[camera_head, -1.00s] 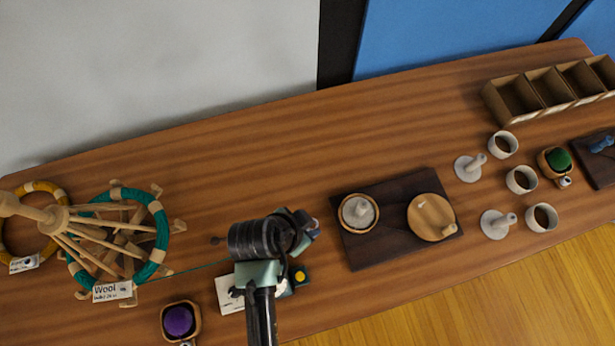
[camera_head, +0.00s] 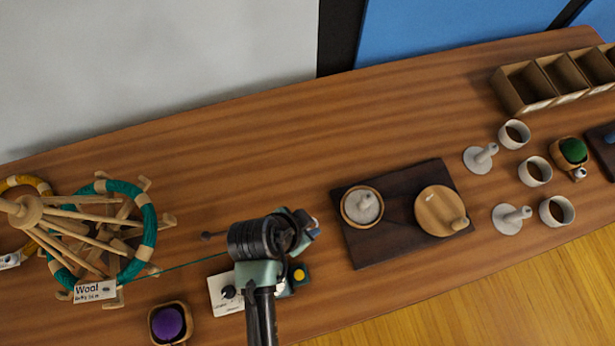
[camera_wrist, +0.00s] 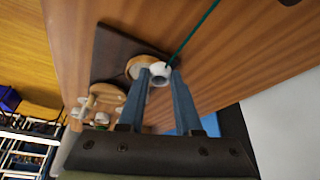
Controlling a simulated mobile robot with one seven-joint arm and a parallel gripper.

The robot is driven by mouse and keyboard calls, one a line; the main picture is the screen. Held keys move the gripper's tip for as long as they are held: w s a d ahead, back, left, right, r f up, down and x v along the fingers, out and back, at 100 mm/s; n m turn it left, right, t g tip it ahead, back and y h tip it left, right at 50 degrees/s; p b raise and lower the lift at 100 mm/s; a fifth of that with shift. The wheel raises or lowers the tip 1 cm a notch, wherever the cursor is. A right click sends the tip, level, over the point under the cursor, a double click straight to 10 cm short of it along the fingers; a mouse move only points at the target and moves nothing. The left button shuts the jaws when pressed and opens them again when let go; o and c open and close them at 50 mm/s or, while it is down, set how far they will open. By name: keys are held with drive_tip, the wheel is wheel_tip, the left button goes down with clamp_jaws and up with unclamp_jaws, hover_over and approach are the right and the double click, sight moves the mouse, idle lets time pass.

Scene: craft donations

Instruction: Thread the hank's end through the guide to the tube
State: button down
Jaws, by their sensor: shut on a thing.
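The teal wool hank (camera_head: 147,222) is wound round a wooden swift (camera_head: 75,215) at the left, with a "Wool" label at its front. A teal strand runs right from it to my gripper. In the wrist view the strand (camera_wrist: 205,25) comes down between my gripper (camera_wrist: 160,80), whose fingers are close to a small white round piece (camera_wrist: 160,72). I cannot tell whether they touch that piece. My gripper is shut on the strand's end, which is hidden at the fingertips. A device with a yellow button (camera_head: 299,275) is partly hidden by my arm; I cannot make out guide or tube.
A dark board (camera_head: 365,247) holds a bowl with a white knobbed piece (camera_head: 365,203) and a wooden dish (camera_head: 430,208). A purple ball (camera_head: 167,322) sits in a holder at the front. Several white cups (camera_head: 557,211) and a divided box (camera_head: 525,90) stand right. The back middle is clear.

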wheel_tip(320, 180, down, 2)
drive_tip(key=shift+f+b, duration=0.1)
drive_tip(key=shift+b, duration=0.75)
drive_tip(key=shift+w+d+r, duration=0.2)
drive_tip(key=shift+w+d, duration=0.15)
drive_tip(key=shift+d, duration=0.15)
drive_tip(key=shift+w+d+r, duration=0.15)
drive_tip(key=shift+w+d, duration=0.15)
drive_tip(key=shift+d, duration=0.2)
drive_tip(key=b, duration=0.3)
approach(370, 194)
drive_tip(key=shift+w+d+x, duration=0.1)
drive_tip(key=shift+d+x, duration=0.1)
drive_tip(key=shift+x, duration=1.1)
drive_tip(key=shift+w+d+x, duration=0.15)
drive_tip(key=shift+d+x, duration=0.05)
drive_tip(key=shift+x, duration=1.15)
drive_tip(key=shift+f+b, duration=0.35)
drive_tip(key=shift+f, duration=0.6)
drive_tip(key=c, duration=0.5)
unclamp_jaws()
